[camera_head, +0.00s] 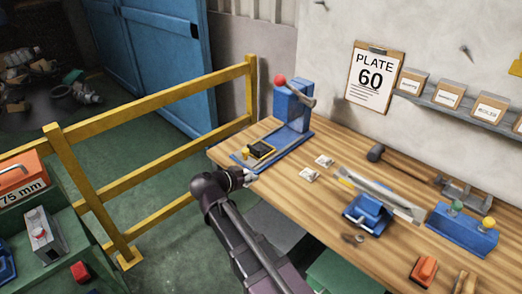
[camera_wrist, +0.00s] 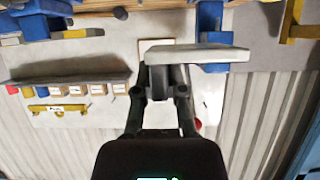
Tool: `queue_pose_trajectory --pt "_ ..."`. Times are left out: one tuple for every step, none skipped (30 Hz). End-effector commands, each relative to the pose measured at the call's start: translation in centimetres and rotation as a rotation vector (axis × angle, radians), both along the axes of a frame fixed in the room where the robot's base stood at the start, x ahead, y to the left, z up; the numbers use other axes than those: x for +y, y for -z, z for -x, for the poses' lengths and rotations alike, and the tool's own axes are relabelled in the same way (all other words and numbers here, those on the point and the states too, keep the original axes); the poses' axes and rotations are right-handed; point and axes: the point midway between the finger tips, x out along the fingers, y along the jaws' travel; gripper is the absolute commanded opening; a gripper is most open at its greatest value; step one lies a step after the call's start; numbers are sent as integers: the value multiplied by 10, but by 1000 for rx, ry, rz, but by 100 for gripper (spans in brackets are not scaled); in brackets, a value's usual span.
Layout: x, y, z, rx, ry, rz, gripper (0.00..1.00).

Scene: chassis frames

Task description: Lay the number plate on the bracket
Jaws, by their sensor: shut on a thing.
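My gripper (camera_wrist: 163,78) is shut on a thin pale plate (camera_wrist: 215,54), seen nearly edge-on in the wrist view and sticking out to the right of the fingers. In the head view my gripper (camera_head: 244,178) is at the bench's near left edge, and a small pale bit of the plate shows at its tip. No numbers are readable on it. A black part with yellow edges (camera_head: 259,149) sits on the blue press's base, just beyond my gripper; I cannot tell if it is the bracket. Two small pale tags (camera_head: 309,174) (camera_head: 324,161) lie on the bench.
The blue press (camera_head: 291,105) with a red knob stands at the bench's back left. A blue vise (camera_head: 368,212) and a long metal strip (camera_head: 382,193) are farther right. A clipboard (camera_head: 374,78) reads "PLATE 60". A yellow railing (camera_head: 150,100) runs left of the bench (camera_head: 335,222).

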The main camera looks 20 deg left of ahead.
Motion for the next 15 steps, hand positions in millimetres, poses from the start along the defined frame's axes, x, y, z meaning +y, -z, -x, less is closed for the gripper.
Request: queue_pose_trajectory --pt "0 4 -8 0 2 0 0" --pt "0 5 -13 0 2 0 0" --pt "0 8 -20 1 3 0 0" --pt "-1 10 -27 1 4 0 0" --pt "-1 12 -34 1 4 0 0" --pt "-2 15 -44 1 5 -1 0" --pt "-3 17 -52 1 7 0 0" --pt "-4 20 -60 1 7 0 0" --pt "-6 23 -72 1 6 -1 0" --pt "-7 25 -81 1 8 0 0" --pt "-9 27 -89 1 7 0 0" --pt "-11 30 -100 1 7 -1 0" --pt "-13 32 -108 1 8 -1 0" --pt "-15 34 -115 1 7 -1 0" --pt "-17 36 -124 1 7 -1 0"
